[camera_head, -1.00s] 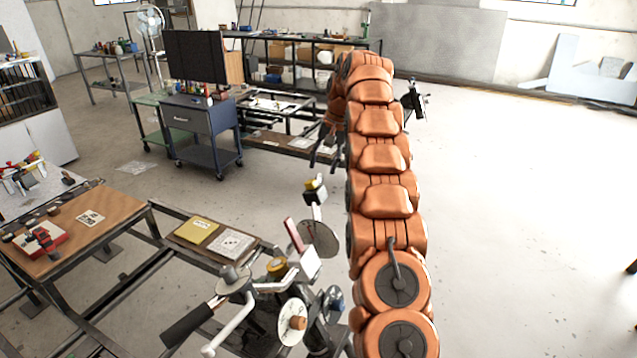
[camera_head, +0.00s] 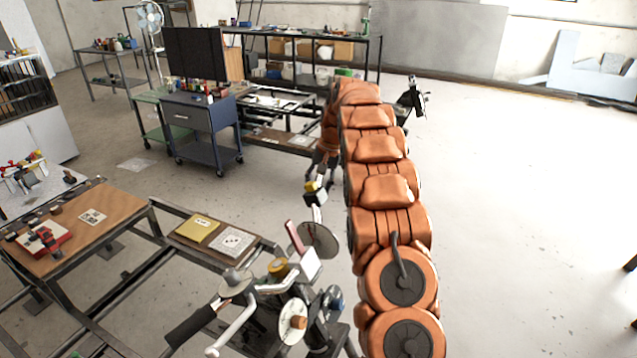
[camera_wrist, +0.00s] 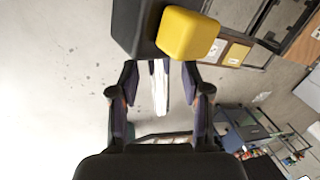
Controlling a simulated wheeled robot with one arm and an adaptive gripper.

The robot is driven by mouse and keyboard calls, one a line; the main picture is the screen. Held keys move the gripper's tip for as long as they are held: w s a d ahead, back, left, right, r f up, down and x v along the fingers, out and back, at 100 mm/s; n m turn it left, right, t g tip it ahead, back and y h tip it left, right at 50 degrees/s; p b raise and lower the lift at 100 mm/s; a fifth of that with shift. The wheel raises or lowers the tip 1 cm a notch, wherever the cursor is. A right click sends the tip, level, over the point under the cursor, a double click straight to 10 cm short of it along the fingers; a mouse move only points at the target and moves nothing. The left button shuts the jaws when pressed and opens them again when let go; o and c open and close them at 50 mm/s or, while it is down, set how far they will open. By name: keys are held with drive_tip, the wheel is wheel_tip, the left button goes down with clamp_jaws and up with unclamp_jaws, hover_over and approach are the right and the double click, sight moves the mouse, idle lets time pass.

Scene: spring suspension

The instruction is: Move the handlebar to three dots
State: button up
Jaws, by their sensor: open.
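A mechanical rig stands at the bottom centre of the head view. A black block with a yellow cap (camera_head: 311,188) tops a pale upright there and may be the handlebar; I cannot be sure. In the wrist view the yellow cap (camera_wrist: 188,35) and the black block (camera_wrist: 133,25) are large and close ahead of my gripper (camera_wrist: 160,72). My gripper is open. A pale narrow bar shows between its fingers, with no visible grip on it. In the head view my gripper (camera_head: 324,172) is just above the yellow cap, partly hidden by my arm. I cannot make out three dots.
The rig also has a black grip (camera_head: 190,325), a white lever (camera_head: 232,328), a red bar (camera_head: 295,236) and a grey disc (camera_head: 318,240). A brown-topped workbench (camera_head: 120,218) stands left. A blue cart (camera_head: 198,128) stands behind.

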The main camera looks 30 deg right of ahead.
drive_tip(key=shift+f, duration=0.15)
clamp_jaws()
idle(0.4)
